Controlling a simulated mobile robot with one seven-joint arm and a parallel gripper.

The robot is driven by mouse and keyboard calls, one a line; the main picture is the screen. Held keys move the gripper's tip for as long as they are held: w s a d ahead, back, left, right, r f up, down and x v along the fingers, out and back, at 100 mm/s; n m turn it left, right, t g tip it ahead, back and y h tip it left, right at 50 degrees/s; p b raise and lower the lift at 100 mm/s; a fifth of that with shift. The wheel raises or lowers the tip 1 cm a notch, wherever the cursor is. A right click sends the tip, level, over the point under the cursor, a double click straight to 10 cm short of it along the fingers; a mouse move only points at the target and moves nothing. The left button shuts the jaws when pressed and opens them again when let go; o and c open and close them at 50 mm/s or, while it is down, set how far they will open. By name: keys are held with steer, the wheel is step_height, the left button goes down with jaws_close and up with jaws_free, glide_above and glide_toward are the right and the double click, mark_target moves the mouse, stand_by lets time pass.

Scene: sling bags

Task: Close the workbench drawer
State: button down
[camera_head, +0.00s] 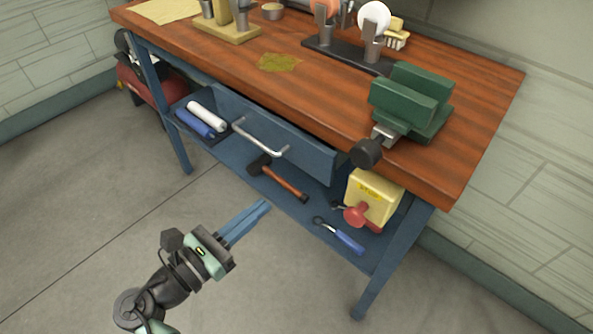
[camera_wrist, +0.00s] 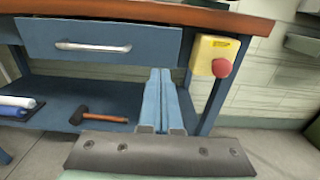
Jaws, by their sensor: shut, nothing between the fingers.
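The workbench (camera_head: 330,100) has a wooden top and a blue frame. Its blue drawer (camera_head: 310,150) sits under the top, with a silver bar handle (camera_head: 262,138) on its front. In the head view the drawer front seems to stand out from the frame; how far is hard to tell. The drawer (camera_wrist: 100,41) and handle (camera_wrist: 92,47) also show in the wrist view, upper left. My gripper (camera_head: 265,205) has its blue fingers shut and empty, in front of the bench and below the handle, apart from it. In the wrist view my gripper (camera_wrist: 160,72) points toward the bench, right of the handle.
A yellow box with a red button (camera_head: 372,195) is mounted by the right front leg. A hammer (camera_head: 278,180), wrench (camera_head: 340,236) and rolls (camera_head: 205,117) lie on the lower shelf. A green vise (camera_head: 410,100) stands on top. The floor in front is clear.

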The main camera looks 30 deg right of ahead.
mark_target(315, 161)
steer(key=b+x, duration=0.2)
steer(key=x, duration=0.9)
steer(key=shift+d+f, duration=0.15)
steer(key=shift+d, duration=0.1)
steer(key=shift+w+d+b, duration=0.25)
steer(key=shift+d+b, duration=0.05)
steer(key=shift+d, duration=0.3)
steer(key=x, duration=0.4)
steer(key=shift+d+r, duration=0.15)
steer(key=shift+r, duration=0.15)
steer(key=shift+p, duration=0.35)
